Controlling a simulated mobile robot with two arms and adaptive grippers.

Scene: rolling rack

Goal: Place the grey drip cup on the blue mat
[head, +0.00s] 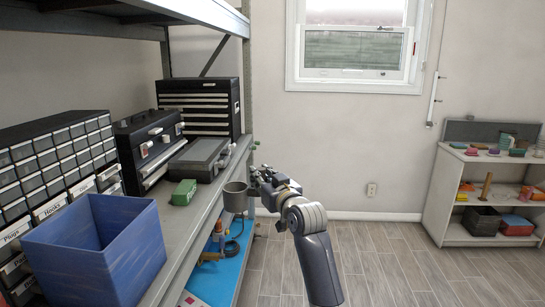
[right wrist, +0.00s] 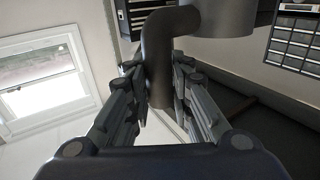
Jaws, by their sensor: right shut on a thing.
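The grey drip cup (head: 235,197) is upright at the front edge of the rack's upper shelf. My right gripper (head: 257,183) is just right of it, its arm coming up from below. In the right wrist view, the cup (right wrist: 228,18) shows at the top, and its thick curved handle (right wrist: 157,45) passes down between the fingers of my right gripper (right wrist: 160,82), which is shut on it. The blue mat (head: 232,265) lies on the lower level, partly hidden by the upper shelf. My left gripper is out of view.
A blue bin (head: 95,250), a green box (head: 184,192) and a grey case (head: 199,158) stand on the upper shelf (head: 190,222). On the lower level are an orange item (head: 210,256) and a black ring (head: 232,248). The floor at right is clear.

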